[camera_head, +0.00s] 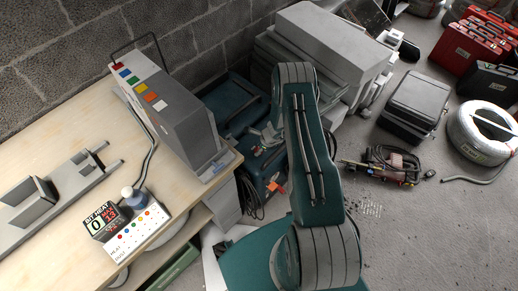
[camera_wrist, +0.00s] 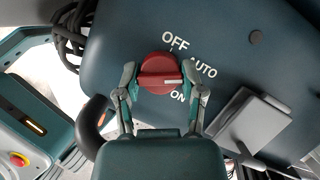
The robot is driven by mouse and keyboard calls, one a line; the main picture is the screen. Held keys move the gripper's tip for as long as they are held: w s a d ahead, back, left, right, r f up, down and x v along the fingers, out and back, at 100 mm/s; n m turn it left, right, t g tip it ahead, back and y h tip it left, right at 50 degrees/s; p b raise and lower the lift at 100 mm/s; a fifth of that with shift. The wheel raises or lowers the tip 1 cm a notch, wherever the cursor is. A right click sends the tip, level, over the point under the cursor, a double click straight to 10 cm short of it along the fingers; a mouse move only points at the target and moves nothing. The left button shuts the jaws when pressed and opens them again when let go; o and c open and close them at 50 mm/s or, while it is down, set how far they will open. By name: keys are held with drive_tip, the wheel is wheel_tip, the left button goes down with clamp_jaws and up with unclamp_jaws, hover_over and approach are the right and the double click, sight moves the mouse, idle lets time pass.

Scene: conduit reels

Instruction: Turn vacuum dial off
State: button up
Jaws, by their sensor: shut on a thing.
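The red vacuum dial (camera_wrist: 158,66) sits on a dark teal panel (camera_wrist: 110,50) in the wrist view. White labels OFF, AUTO and ON are printed around its upper and right side. The white mark on the dial's grip bar points right, between AUTO and ON. My gripper (camera_wrist: 159,82) is shut on the dial, one finger at each end of the bar. In the head view a teal machine (camera_head: 262,165), which looks like the vacuum, stands beside the bench, partly behind my arm.
A grey square flap (camera_wrist: 248,119) sits right of the dial, and black hoses lie at left. In the head view are a wooden bench (camera_head: 75,120) with a grey unit (camera_head: 180,110), a black case (camera_head: 415,103) and a white conduit reel (camera_head: 483,130). Floor at right is partly clear.

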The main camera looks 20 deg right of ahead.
drive_tip(key=shift+f+n, duration=0.1)
drive_tip(key=shift+n, duration=0.3)
drive_tip(key=n+g, duration=0.1)
drive_tip(key=n, duration=0.1)
drive_tip(key=n+g, duration=0.1)
drive_tip(key=n, duration=0.2)
drive_tip(key=shift+d+y, duration=0.1)
drive_tip(key=shift+y, duration=0.3)
drive_tip(key=n+g, duration=0.2)
drive_tip(key=n, duration=0.4)
drive_tip(key=shift+g, duration=0.3)
drive_tip(key=o, duration=1.1)
drive_tip(key=shift+w, duration=0.1)
drive_tip(key=shift+o, duration=0.2)
drive_tip(key=v, duration=1.2)
drive_tip(key=shift+w, duration=0.1)
